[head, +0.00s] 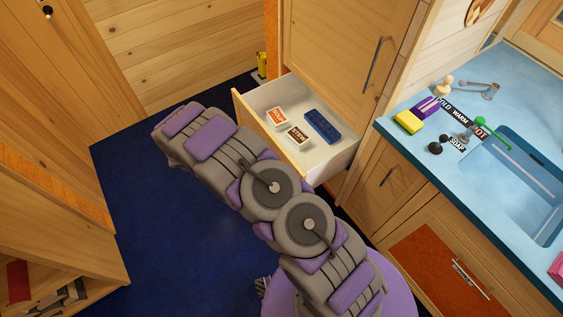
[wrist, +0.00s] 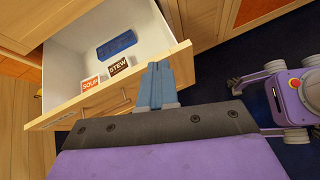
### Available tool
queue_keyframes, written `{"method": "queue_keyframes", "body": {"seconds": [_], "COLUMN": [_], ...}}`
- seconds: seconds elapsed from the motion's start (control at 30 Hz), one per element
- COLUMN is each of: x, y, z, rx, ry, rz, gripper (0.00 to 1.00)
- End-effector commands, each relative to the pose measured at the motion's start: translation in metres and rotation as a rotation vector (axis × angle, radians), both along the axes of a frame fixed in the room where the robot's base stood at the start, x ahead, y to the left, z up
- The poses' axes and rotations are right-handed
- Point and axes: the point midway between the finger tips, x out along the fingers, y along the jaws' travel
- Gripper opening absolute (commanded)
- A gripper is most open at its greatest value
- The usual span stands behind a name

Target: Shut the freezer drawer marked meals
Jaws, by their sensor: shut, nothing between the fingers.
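A wooden drawer with a white inside (head: 325,157) stands open at the bottom of the tall wooden cabinet. It holds a SOUP box (head: 276,117), a STEW box (head: 297,137) and a blue tray (head: 322,126). I cannot read a meals label on it. In the wrist view its front panel (wrist: 75,113) shows with a bar handle. My gripper (wrist: 158,68) is shut and empty, in front of the right end of that panel; I cannot tell whether it touches. In the head view my arm hides part of the drawer front, and the gripper is not clearly seen.
The blue counter (head: 410,98) with a sink (head: 525,175) is on the right, with a yellow sponge (head: 408,122) and small items. A closed cabinet door (head: 345,45) rises above the drawer. The dark blue floor (head: 150,220) is clear at left, beside a wooden shelf unit (head: 60,215).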

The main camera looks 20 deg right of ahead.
Motion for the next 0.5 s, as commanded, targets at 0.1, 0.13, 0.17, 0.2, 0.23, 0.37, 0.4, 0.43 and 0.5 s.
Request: {"method": "queue_keyframes", "body": {"seconds": [0.1, 0.13, 0.17, 0.2, 0.23, 0.37, 0.4, 0.43, 0.5], "x": [0.003, 0.003, 0.004, 0.004, 0.004, 0.004, 0.004, 0.004, 0.005], "y": [0.017, 0.02, 0.024, 0.027, 0.029, 0.036, 0.037, 0.037, 0.035], "z": [-0.042, -0.051, -0.058, -0.067, -0.074, -0.091, -0.094, -0.096, -0.1], "rx": [-0.033, -0.04, -0.046, -0.054, -0.058, -0.071, -0.073, -0.074, -0.075], "ry": [0.05, 0.061, 0.069, 0.081, 0.089, 0.108, 0.112, 0.114, 0.116], "rz": [0.106, 0.128, 0.149, 0.173, 0.189, 0.238, 0.247, 0.251, 0.255], "gripper": [0.0, 0.0, 0.0, 0.0, 0.0, 0.0, 0.0, 0.0, 0.0]}}
